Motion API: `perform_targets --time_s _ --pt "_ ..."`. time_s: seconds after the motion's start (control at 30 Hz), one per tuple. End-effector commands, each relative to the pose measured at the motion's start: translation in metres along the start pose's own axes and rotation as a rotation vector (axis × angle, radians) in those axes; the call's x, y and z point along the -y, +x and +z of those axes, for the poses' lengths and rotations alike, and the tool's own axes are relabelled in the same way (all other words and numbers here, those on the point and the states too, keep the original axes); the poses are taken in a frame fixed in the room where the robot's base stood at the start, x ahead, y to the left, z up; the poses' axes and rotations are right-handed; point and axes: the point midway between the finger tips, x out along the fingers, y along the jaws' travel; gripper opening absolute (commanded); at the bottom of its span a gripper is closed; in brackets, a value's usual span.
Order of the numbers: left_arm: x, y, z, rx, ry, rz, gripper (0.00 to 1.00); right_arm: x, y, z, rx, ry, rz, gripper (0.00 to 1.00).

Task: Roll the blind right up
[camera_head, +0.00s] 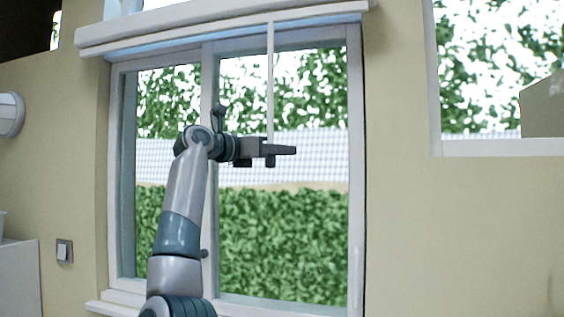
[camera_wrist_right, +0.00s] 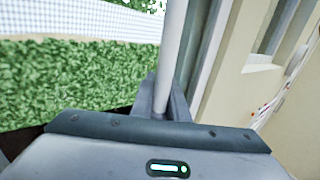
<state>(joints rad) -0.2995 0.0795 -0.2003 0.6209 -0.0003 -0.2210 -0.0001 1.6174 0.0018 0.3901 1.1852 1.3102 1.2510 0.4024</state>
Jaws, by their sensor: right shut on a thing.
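The blind (camera_head: 225,27) shows as a white horizontal casing across the top of the window, with a thin pale blue strip under it. No blind fabric hangs over the glass. A thin white rod (camera_head: 270,85) hangs from the casing; it also shows in the right wrist view (camera_wrist_right: 173,45). My right gripper (camera_head: 271,151) is at the rod's lower end, in front of the window. In the wrist view its fingers (camera_wrist_right: 162,101) are shut around the rod. My left gripper is in neither view.
The window (camera_head: 205,230) has a white frame and a sill (camera_head: 113,308); a hedge shows outside. A second window (camera_head: 480,90) is at the right. A wall lamp (camera_head: 10,114) and a switch (camera_head: 64,251) are at the left. The wall right of the window is clear.

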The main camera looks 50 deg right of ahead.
Motion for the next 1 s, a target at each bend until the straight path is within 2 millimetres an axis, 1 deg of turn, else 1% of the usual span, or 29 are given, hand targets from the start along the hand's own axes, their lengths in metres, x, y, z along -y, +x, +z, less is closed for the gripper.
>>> perform_targets --time_s 0.03,0.1,0.43,0.47,0.5,0.53,0.87,1.0 --pt "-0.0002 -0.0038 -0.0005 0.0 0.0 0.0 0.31 -0.0002 -0.0003 0.0064 0.003 0.0 0.001 0.0" --pt "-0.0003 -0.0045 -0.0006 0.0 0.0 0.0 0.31 -0.0003 -0.0002 0.0084 0.003 0.001 0.001 0.0" --pt "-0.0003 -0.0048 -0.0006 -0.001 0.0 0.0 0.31 0.0006 -0.0006 0.0124 0.008 0.003 0.002 0.0" --pt "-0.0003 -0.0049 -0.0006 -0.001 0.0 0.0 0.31 0.0007 -0.0006 0.0126 0.008 0.004 0.002 0.16" --pt "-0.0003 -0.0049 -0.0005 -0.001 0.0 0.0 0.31 0.0009 -0.0007 0.0128 0.008 0.004 0.002 0.26" --pt "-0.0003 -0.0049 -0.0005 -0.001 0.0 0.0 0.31 0.0009 -0.0007 0.0127 0.007 0.004 0.002 0.32" --pt "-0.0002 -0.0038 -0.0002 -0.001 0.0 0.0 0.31 0.0 -0.0007 0.0082 0.002 0.001 0.001 0.32" --pt "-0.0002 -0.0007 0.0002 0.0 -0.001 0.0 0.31 -0.0004 -0.0058 0.007 0.001 0.001 0.001 0.32"
